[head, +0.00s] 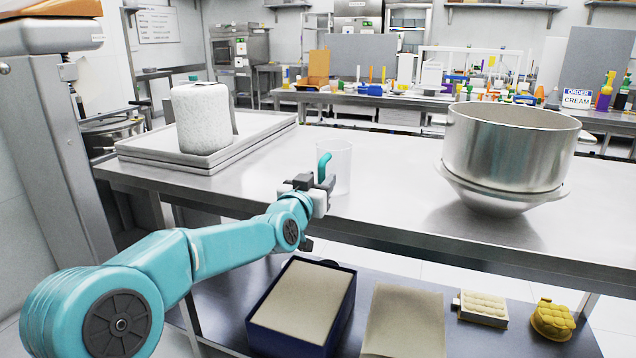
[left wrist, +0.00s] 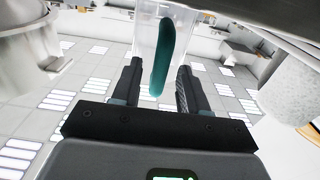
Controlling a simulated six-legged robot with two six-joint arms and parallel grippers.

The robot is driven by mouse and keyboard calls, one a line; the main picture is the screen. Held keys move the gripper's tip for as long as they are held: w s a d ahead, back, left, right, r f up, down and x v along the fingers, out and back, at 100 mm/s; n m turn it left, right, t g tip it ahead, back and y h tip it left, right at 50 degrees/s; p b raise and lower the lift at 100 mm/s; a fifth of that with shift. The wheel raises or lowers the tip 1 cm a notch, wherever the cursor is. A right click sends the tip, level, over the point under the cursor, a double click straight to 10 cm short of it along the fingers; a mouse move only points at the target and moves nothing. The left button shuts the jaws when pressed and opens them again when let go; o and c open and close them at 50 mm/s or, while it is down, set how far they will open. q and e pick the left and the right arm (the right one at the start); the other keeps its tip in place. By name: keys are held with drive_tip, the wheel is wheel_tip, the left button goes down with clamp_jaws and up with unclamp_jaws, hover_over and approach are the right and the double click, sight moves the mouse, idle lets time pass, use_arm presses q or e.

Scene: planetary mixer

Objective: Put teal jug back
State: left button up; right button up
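The teal jug is a clear cup with a teal handle; its clear body (head: 340,167) is upright at the worktop, near the front edge. Its handle (head: 323,167) faces my left gripper (head: 309,184). In the left wrist view the handle (left wrist: 163,60) lies between the two fingers of my left gripper (left wrist: 158,82), with gaps visible on both sides. The fingers are apart and do not look closed on it. The jug's lower part is partly hidden by the gripper in the head view. My right gripper is not in view.
A large steel bowl (head: 512,148) stands right on the steel worktop (head: 400,185). A white roll-like object (head: 203,118) stands on stacked trays (head: 150,150) at left. A blue box (head: 262,335) and moulds (head: 482,307) lie on the lower shelf. Worktop between jug and bowl is clear.

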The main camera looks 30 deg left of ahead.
use_arm(q)
drive_tip(key=shift+r, duration=0.15)
drive_tip(key=shift+s, duration=0.35)
drive_tip(key=v, duration=1.1)
drive_tip(key=d+f+g+h, duration=0.2)
drive_tip(key=d+f, duration=0.2)
drive_tip(key=f, duration=0.6)
drive_tip(key=d+f+g+h, duration=0.1)
drive_tip(key=d+f+g, duration=0.25)
drive_tip(key=f, duration=0.65)
drive_tip(key=d+f+g+h, duration=0.15)
drive_tip(key=d+f, duration=0.25)
drive_tip(key=f, duration=0.6)
drive_tip(key=s+d+f+g+h, duration=0.2)
drive_tip(key=s+d+f+g, duration=0.3)
drive_tip(key=s+f, duration=0.6)
drive_tip(key=s+d+f+g+h, duration=0.2)
drive_tip(key=s+d+f+g, duration=0.3)
drive_tip(key=s+d+f, duration=0.4)
drive_tip(key=s+f, duration=0.3)
drive_tip(key=s, duration=0.1)
drive_tip(key=shift+f+m, duration=0.3)
drive_tip(key=shift+m, duration=0.1)
drive_tip(key=shift+r, duration=0.1)
